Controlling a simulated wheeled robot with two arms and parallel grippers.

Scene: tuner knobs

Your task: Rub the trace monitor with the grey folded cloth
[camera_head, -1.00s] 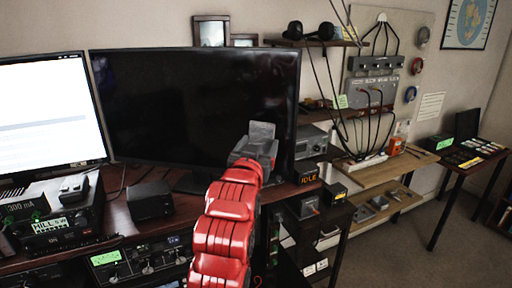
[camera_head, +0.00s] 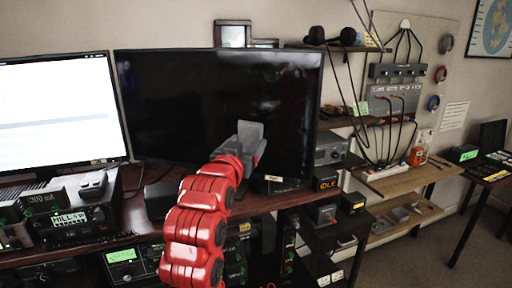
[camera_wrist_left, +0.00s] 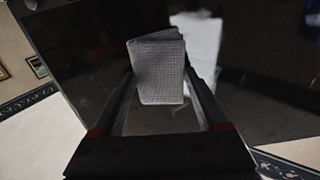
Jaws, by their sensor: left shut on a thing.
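The trace monitor is the wide dark screen (camera_head: 180,100) standing on the desk; it fills much of the left wrist view (camera_wrist_left: 85,50). My left gripper (camera_head: 248,138) is in front of its lower right half. In the left wrist view the gripper is shut on the grey folded cloth (camera_wrist_left: 158,72), which has a fine checked weave and is held upright between the fingers. A pale whitish patch (camera_wrist_left: 203,40) shows on the dark screen just beyond the cloth. I cannot tell whether the cloth touches the screen. My right gripper is not in view.
A lit white monitor (camera_head: 55,110) stands at the left. A black box (camera_head: 160,198) sits below the dark screen. Radio gear (camera_head: 62,215) crowds the left of the desk. A shelf with headphones (camera_head: 330,38) and a cabled wall panel lie to the right.

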